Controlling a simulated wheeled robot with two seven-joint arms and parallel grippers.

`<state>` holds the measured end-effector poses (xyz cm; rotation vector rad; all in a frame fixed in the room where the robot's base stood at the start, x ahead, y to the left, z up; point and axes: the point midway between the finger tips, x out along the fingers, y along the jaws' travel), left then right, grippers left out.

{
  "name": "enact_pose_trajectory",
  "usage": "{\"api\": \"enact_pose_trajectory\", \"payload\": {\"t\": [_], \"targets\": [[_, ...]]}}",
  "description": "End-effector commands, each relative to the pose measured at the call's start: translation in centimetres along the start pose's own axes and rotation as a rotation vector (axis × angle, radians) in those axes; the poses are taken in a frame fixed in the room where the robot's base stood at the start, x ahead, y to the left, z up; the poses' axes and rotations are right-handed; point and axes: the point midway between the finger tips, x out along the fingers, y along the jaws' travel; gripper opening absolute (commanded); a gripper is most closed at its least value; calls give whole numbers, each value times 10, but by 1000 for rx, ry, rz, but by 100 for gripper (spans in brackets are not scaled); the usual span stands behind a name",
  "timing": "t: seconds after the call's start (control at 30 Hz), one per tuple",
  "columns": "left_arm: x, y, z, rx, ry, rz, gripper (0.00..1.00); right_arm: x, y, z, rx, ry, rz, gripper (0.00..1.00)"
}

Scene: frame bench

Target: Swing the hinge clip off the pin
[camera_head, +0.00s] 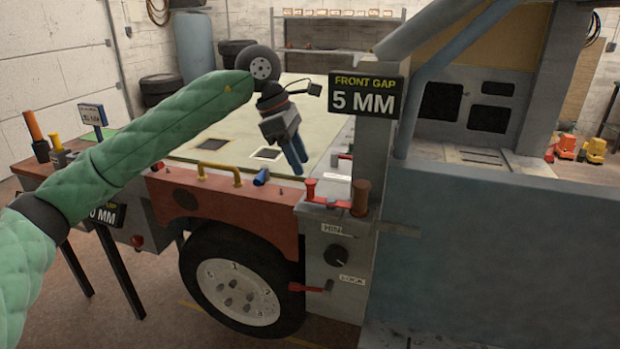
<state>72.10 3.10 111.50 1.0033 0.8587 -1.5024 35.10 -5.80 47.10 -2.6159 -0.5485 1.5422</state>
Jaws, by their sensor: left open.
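My left gripper (294,157) hangs open and empty above the hood area, its fingers pointing down and slightly right. A small red fitting (311,189) stands on the ledge of the grey post, to the right of and below the fingertips, apart from them. A brown upright pin-like cylinder (361,197) stands at the ledge's right end. A red-handled lever (311,288) sticks out low on the post's left side. I cannot tell for sure which part is the hinge clip. My right gripper is not in view.
A black "FRONT GAP 5 MM" sign (366,97) stands right of my gripper. A yellow handle (219,172) and a blue block (262,177) sit along the red fender (225,205). A grey-blue door panel (480,255) fills the right. The pale flat panel is mostly clear.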

Motion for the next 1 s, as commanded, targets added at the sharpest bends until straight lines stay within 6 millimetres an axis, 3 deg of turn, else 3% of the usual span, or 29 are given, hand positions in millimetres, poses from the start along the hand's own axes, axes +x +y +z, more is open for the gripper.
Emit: {"api": "enact_pose_trajectory", "payload": {"t": [0.4,0.83,0.87,1.0], "targets": [[56,0,1,0,-1,-2,43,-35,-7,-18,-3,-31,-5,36],[67,0,0,0,-1,-1,43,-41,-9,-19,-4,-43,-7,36],[67,0,0,0,-1,-1,41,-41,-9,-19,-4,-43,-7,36],[67,0,0,0,-1,-1,14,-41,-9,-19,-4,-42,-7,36]]}}
